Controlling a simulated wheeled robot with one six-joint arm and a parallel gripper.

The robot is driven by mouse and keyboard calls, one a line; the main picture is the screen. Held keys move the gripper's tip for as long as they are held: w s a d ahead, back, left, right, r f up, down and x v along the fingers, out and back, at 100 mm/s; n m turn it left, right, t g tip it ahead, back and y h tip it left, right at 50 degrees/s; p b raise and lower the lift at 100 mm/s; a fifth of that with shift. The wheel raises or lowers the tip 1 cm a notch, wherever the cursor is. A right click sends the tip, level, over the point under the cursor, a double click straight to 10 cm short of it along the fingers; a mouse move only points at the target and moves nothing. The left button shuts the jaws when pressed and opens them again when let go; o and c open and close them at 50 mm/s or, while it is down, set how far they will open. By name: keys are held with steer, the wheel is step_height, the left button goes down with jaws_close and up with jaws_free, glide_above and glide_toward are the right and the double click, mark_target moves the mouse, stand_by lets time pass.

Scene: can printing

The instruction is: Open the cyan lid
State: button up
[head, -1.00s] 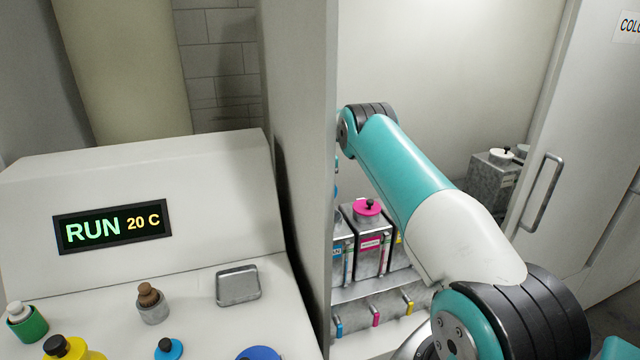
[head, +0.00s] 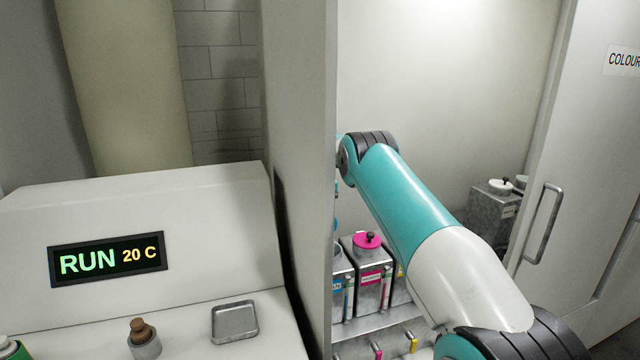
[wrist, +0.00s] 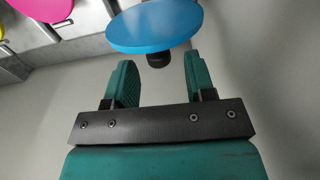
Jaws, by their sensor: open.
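The cyan lid (wrist: 155,24) is a blue disc with a black knob (wrist: 158,60) in the wrist view, at the top middle. My gripper (wrist: 158,76) is open, with one green finger on each side of the knob and a gap to each. In the head view the cyan tank (head: 341,287) is partly hidden by the cabinet's side wall. A grey round rim shows on its top, and a blue sliver (head: 336,219) stands above it. This looks like the lid raised, but most of it is hidden. My gripper is hidden in the head view.
A magenta tank (head: 372,277) with a pink lid (head: 367,240) stands right beside the cyan tank. The cabinet side wall (head: 300,150) stands close on the left. A grey tank (head: 492,215) stands farther right, by a door handle (head: 543,224).

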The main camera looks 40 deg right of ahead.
step_height(320, 180, up, 15)
steer(key=shift+s+a, duration=0.15)
steer(key=shift+s, duration=0.2)
steer(key=shift+f, duration=0.15)
